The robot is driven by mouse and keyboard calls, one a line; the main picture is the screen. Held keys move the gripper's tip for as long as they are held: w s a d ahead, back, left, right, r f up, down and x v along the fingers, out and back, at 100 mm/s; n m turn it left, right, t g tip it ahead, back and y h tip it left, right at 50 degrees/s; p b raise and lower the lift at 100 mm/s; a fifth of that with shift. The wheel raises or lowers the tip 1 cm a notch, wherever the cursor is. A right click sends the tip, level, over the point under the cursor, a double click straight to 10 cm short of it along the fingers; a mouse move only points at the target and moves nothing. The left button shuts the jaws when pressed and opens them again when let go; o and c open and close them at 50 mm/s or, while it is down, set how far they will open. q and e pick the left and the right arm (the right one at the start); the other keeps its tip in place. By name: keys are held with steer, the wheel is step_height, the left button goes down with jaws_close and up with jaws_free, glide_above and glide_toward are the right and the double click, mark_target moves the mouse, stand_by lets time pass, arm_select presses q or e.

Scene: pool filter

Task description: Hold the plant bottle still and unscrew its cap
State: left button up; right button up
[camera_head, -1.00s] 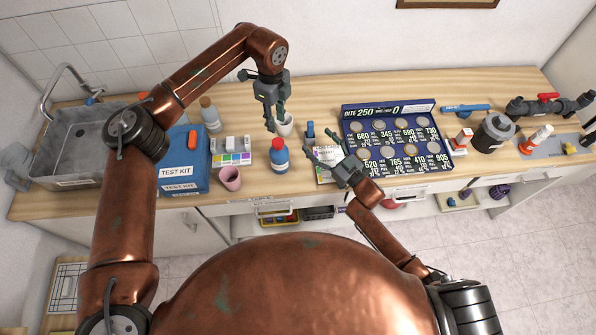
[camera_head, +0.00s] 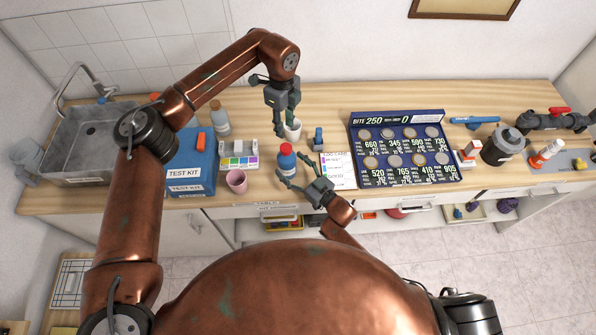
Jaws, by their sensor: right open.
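A blue bottle with a red cap (camera_head: 286,160) stands upright near the front of the counter; I take it as the plant bottle. My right gripper (camera_head: 291,171) is open, at the bottle's right front, with its fingers reaching toward it. One finger is low in front of the bottle and the other is at its right side. I cannot tell whether they touch it. My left gripper (camera_head: 285,122) points down above and behind the bottle, apart from its cap, overlapping a white cup (camera_head: 294,131) in the view. Its finger gap is unclear.
A pink cup (camera_head: 236,181), a test kit box (camera_head: 188,172) and a clear bottle (camera_head: 220,120) stand to the left. A log card (camera_head: 339,171), a small blue item (camera_head: 318,138) and a dark numbered board (camera_head: 405,150) lie to the right. The counter's front edge is close.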

steer(key=shift+w+a, duration=0.25)
steer(key=shift+w, duration=0.05)
steer(key=shift+c, duration=0.3)
steer(key=c, duration=1.3)
